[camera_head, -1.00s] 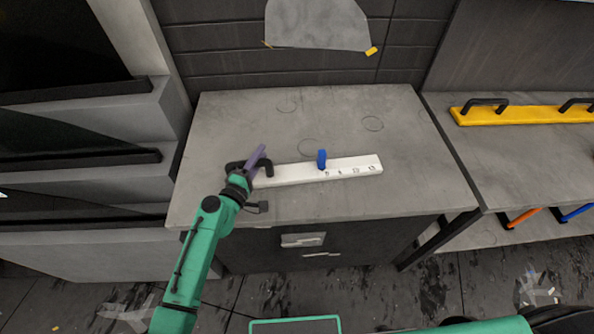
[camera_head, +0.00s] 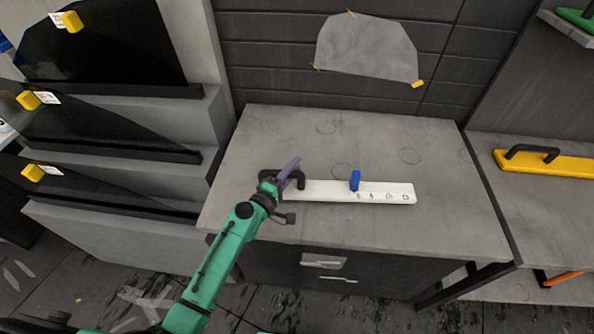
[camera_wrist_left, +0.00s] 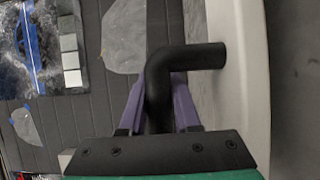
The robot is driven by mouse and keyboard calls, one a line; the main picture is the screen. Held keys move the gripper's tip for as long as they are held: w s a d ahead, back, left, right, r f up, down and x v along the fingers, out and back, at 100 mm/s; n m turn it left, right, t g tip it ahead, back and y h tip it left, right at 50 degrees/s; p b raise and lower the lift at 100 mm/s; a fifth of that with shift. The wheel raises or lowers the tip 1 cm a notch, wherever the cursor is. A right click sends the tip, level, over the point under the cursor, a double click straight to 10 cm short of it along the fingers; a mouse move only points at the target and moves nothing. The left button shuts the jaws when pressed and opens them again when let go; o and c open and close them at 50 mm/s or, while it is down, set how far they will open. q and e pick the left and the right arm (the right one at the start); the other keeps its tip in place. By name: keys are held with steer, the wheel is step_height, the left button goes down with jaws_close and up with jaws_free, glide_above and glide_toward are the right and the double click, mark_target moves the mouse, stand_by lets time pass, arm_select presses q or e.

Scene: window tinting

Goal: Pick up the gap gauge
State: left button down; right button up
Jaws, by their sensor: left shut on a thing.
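The gap gauge (camera_head: 330,190) is a long white bar with dark printed marks, a blue slider (camera_head: 355,181) and a black handle at its left end. It appears to lie flat on the grey bench top (camera_head: 440,160). My left gripper (camera_head: 287,174), with purple fingers, is at the handle. In the left wrist view the fingers stand on both sides of the black handle (camera_wrist_left: 185,58), shut on it, with the white bar (camera_wrist_left: 236,90) to the right. My right gripper is out of view.
Stepped racks with dark tinted panes (camera_head: 85,120) stand to the left. A yellow tool with a black handle (camera_head: 560,163) lies on the surface to the right. A grey sheet (camera_head: 365,50) is taped to the back wall. The bench behind the gauge is clear.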

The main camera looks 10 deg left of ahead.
arm_select(q)
step_height(320, 180, up, 18)
steer(key=p, duration=0.7)
steer(key=shift+f, duration=0.2)
